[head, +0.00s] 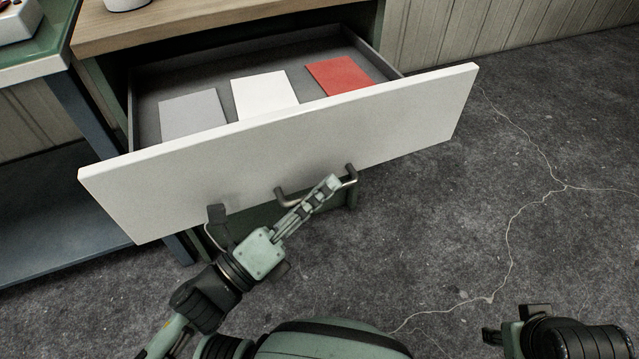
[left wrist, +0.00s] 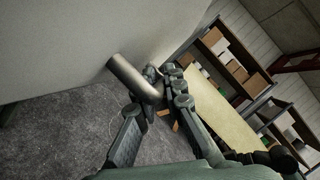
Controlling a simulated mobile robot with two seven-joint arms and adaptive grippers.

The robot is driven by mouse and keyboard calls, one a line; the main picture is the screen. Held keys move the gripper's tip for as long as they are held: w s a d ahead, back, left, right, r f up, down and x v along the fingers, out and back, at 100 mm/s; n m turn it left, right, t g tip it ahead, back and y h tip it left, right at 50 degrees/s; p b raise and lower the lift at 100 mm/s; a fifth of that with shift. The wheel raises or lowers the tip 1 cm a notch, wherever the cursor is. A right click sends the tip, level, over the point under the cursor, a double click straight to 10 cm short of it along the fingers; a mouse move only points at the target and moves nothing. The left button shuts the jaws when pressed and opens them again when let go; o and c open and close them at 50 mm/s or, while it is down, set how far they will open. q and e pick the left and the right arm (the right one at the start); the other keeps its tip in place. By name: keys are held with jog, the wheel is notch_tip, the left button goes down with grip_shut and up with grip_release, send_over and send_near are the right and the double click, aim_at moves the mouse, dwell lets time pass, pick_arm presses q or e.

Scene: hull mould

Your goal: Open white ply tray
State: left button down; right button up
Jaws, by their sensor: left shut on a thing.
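The white ply tray (head: 290,150) is a wide drawer with a white front and dark grey inside, pulled well out from under the wooden worktop. Its grey bar handle (head: 351,176) sticks out from the front and shows large in the left wrist view (left wrist: 133,79). My left gripper (head: 328,187) is shut on this handle, with its fingers at the bar in both views. Part of the handle is hidden behind the fingers. Part of my right arm shows at the bottom right of the head view, away from the tray; its fingers cannot be made out.
Inside the tray lie a grey sheet (head: 190,113), a white sheet (head: 263,93) and a red sheet (head: 338,74). The wooden worktop (head: 225,20) is above it. A blue-framed bench (head: 85,120) stands close on the left. The cracked grey floor (head: 500,200) is clear on the right.

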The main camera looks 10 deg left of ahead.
pick_arm(q)
jog(key=c, duration=1.9)
grip_release()
jog(key=r+v, duration=0.1)
jog(key=v, duration=0.7)
jog(key=r+v, duration=0.1)
jog(key=v, duration=0.4)
jog(key=shift+s+a+r, duration=0.2)
jog(key=shift+a+r, duration=0.05)
jog(key=shift+r, duration=0.05)
